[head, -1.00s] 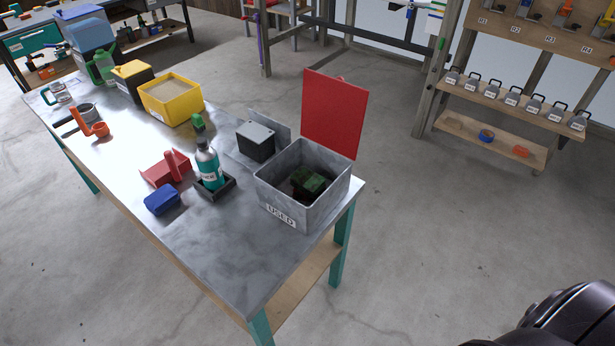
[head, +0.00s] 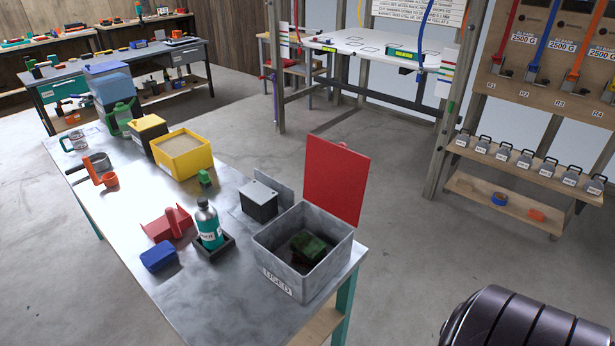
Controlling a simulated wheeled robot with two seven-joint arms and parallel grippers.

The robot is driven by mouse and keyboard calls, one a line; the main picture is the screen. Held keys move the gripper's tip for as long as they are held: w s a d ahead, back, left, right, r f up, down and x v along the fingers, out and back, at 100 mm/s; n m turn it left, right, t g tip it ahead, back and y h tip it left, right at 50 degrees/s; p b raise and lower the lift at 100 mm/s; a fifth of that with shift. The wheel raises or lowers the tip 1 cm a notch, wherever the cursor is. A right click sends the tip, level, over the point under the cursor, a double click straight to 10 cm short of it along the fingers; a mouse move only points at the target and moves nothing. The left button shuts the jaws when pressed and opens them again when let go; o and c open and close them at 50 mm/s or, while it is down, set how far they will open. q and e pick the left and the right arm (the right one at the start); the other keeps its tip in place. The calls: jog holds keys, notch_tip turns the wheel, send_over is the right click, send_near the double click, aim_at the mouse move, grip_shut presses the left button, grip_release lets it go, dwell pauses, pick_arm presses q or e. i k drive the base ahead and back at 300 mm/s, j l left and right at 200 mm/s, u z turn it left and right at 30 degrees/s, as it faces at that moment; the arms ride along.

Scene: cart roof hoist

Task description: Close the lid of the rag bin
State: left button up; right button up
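The rag bin is a grey open box (head: 284,284) labelled "USED" at the near right corner of the metal table in the head view. Its red lid (head: 336,182) stands upright at the bin's back right edge, so the bin is open. A dark green rag (head: 308,246) lies inside on the bin's floor. Neither gripper shows in the head view. A dark, ribbed part of my own body fills the lower right corner, well apart from the bin.
On the metal table (head: 130,240), a teal bottle (head: 208,226) in a dark tray, a blue block (head: 158,256), a red holder (head: 167,224) and a small black box (head: 259,203) stand left of the bin. A rack of weights (head: 515,159) stands at the right. Floor between is clear.

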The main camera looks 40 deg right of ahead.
aim_at(336, 178)
jog(key=l+u, duration=0.15)
jog(key=l, duration=0.3)
jog(key=k+l+u, duration=0.15)
jog(key=l, duration=0.25)
jog(key=k+l+u, duration=0.1)
jog(key=l, duration=0.3)
jog(key=k+l+u, duration=0.15)
jog(key=l, duration=0.25)
jog(key=k+l+u, duration=0.15)
jog(key=l, duration=0.2)
jog(key=k+l, duration=0.15)
jog(key=l, duration=0.25)
jog(key=k+l, duration=0.15)
jog(key=l, duration=0.2)
jog(key=k+l, duration=0.15)
jog(key=l, duration=0.25)
jog(key=k+l, duration=0.2)
jog(key=l, duration=0.2)
jog(key=k+l, duration=0.15)
jog(key=l, duration=0.2)
jog(key=u, duration=0.05)
